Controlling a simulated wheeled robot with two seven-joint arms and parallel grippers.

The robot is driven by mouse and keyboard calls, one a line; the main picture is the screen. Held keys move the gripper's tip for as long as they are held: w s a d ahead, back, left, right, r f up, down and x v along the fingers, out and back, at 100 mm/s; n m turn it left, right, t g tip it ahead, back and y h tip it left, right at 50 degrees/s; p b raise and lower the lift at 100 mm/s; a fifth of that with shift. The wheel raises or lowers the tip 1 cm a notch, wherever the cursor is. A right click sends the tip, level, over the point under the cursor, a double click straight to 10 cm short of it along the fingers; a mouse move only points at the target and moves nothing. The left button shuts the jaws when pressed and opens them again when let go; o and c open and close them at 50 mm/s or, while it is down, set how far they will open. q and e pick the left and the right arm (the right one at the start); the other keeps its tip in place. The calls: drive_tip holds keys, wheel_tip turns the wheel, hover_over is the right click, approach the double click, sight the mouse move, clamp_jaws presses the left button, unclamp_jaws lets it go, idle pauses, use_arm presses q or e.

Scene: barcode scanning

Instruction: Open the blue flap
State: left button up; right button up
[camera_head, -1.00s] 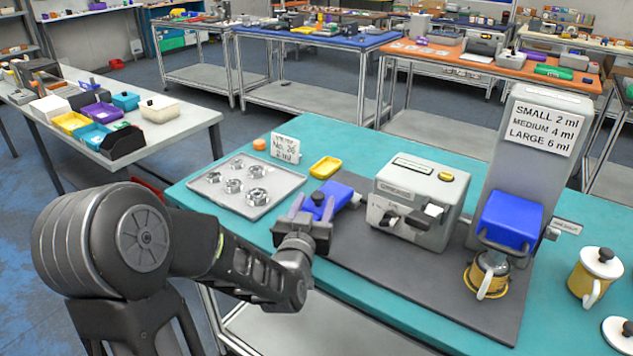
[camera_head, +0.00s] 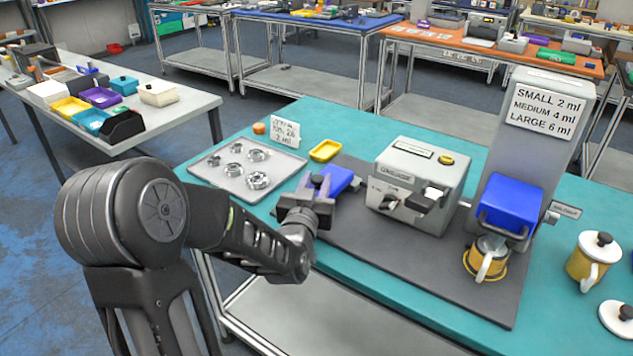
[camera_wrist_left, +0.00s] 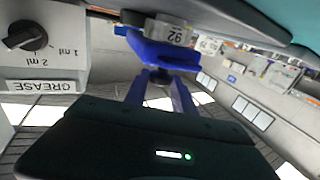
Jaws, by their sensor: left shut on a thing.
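The blue flap (camera_head: 508,206) is on the front of the tall grey dispenser (camera_head: 543,118), just above a yellow-and-white mug (camera_head: 487,262). A dark bar handle runs across its lower front, and it looks lowered. My left gripper (camera_head: 317,187) is well to the left of it, at the near edge of the teal table. In the left wrist view the blue device (camera_wrist_left: 160,52) is between the blue fingers. My right gripper is out of view.
The grey grease box (camera_head: 418,185) with knobs stands between my left gripper and the dispenser. A metal tray of nuts (camera_head: 222,186), a sign card and a small yellow tray (camera_head: 325,150) are to the left. Another yellow mug (camera_head: 590,260) is right. The mat's front (camera_head: 410,265) is clear.

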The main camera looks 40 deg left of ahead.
use_arm(q)
clamp_jaws()
idle(0.8)
